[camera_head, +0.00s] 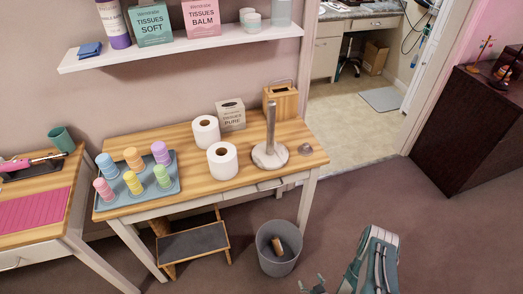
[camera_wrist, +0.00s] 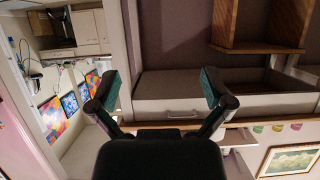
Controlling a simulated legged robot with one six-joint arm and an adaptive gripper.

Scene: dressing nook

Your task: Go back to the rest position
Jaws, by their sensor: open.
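My gripper shows in the wrist view (camera_wrist: 159,86) with its two dark, green-edged fingers spread wide apart and nothing between them. In the head view my arm (camera_head: 376,262) is at the bottom edge, right of the centre. The gripper (camera_head: 312,285) is low at the bottom edge, partly cut off, and apart from the table and the bin.
A grey bin (camera_head: 278,262) with a brown cardboard tube (camera_head: 277,246) inside stands on the floor near my gripper. A step stool (camera_head: 194,243) is under the table. A dark cabinet (camera_head: 465,135) stands at the right. Open carpet lies between table and cabinet.

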